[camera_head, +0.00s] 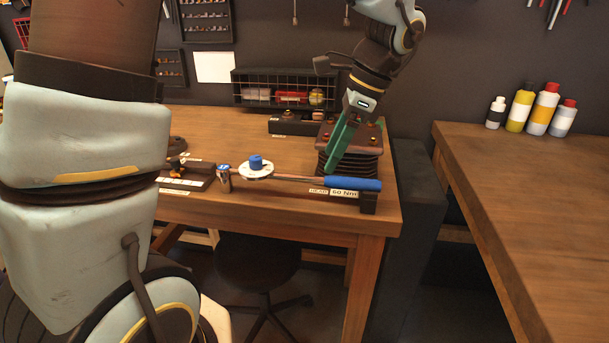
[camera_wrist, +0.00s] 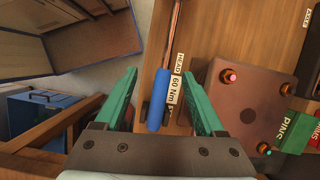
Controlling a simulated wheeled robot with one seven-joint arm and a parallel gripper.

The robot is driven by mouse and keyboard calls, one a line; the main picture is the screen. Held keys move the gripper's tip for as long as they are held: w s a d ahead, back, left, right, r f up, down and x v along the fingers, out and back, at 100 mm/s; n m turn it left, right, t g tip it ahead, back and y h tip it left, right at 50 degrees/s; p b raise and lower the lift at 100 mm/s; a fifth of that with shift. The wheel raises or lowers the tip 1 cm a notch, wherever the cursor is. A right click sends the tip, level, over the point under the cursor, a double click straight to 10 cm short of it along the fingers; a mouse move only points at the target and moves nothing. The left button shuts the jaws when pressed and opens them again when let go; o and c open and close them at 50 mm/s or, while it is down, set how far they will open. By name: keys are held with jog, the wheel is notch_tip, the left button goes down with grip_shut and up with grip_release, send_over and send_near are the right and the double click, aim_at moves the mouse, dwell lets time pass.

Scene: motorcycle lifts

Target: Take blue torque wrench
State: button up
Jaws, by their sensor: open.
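The blue torque wrench lies across the front of the wooden table, its blue handle (camera_head: 352,184) at the right and its head (camera_head: 223,178) at the left. The handle rests by a dark stand with a label reading "60 Nm". My gripper (camera_head: 335,165) has green fingers and hangs just above the handle end, pointing down. In the wrist view my gripper (camera_wrist: 165,95) is open, with the blue handle (camera_wrist: 159,98) between its two fingers and no visible contact. The wrench head is out of the wrist view.
A dark block with bolts (camera_head: 352,140) stands close behind the handle; a "PINS" label shows beside it in the wrist view. A white disc with a blue knob (camera_head: 256,168) sits along the wrench. A wire-fronted rack (camera_head: 285,90) is at the back. Several bottles (camera_head: 540,108) stand on the right table.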

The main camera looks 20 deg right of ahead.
aim_at(320, 183)
jog(key=shift+s+d+r+m, duration=0.1)
jog(key=shift+d+m, duration=0.15)
jog(key=shift+d, duration=0.1)
jog(key=shift+s+d+r+m, duration=0.1)
jog(key=shift+d+m, duration=0.15)
jog(key=shift+d, duration=0.1)
jog(key=shift+f, duration=0.2)
jog(key=x, duration=0.5)
jog(key=shift+w+p, duration=0.1)
jog(key=shift+p, duration=0.3)
jog(key=shift+w+p+x, duration=0.15)
jog(key=shift+p+x, duration=0.25)
jog(key=shift+x, duration=0.85)
jog(key=shift+w+p+x, duration=0.15)
jog(key=shift+p+x, duration=0.2)
jog(key=shift+x, duration=0.95)
jog(key=shift+r, duration=0.1)
grip_shut()
